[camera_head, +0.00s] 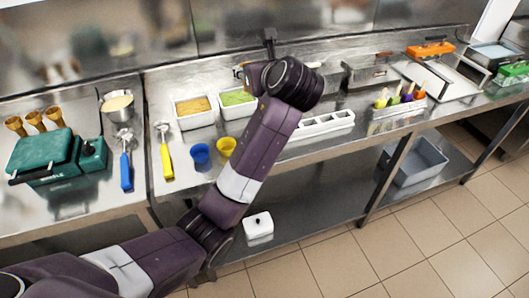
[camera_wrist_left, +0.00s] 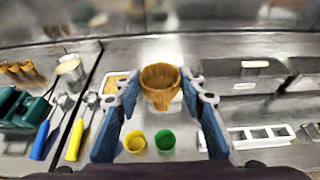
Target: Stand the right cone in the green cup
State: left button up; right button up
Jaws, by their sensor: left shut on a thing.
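My left gripper (camera_wrist_left: 163,78) is shut on a brown waffle cone (camera_wrist_left: 160,90), held upright between its blue fingers with the wide mouth up. The green cup (camera_wrist_left: 166,140) stands on the steel counter, below the cone in the left wrist picture and apart from it. In the head view my left arm hides the green cup and most of the gripper. A yellow cup (camera_head: 226,146) stands beside it, with a blue cup (camera_head: 200,152) further left. My right gripper is in neither view.
More cones (camera_head: 35,121) stand behind a green case (camera_head: 42,154) at left. A blue scoop (camera_head: 125,171) and a yellow scoop (camera_head: 166,160) lie left of the cups. Two food trays (camera_head: 196,120) sit behind the cups. A white slotted holder (camera_head: 326,122) lies to the right.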

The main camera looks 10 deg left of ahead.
pick_arm(q)
jog(key=shift+w+d+f+p, duration=0.1)
jog(key=shift+f+p, duration=0.35)
jog(key=shift+f, duration=4.6)
jog(key=shift+w+f+p, duration=0.1)
jog(key=shift+f+p, duration=0.3)
jog(key=shift+f, duration=4.65)
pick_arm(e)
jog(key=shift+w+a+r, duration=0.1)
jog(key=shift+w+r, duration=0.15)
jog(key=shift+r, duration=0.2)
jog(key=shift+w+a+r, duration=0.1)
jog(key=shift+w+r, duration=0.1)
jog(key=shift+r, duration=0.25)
pick_arm(q)
jog(key=shift+f, duration=0.1)
jog(key=shift+f, duration=0.15)
jog(key=o, duration=0.8)
jog(key=shift+c, duration=0.2)
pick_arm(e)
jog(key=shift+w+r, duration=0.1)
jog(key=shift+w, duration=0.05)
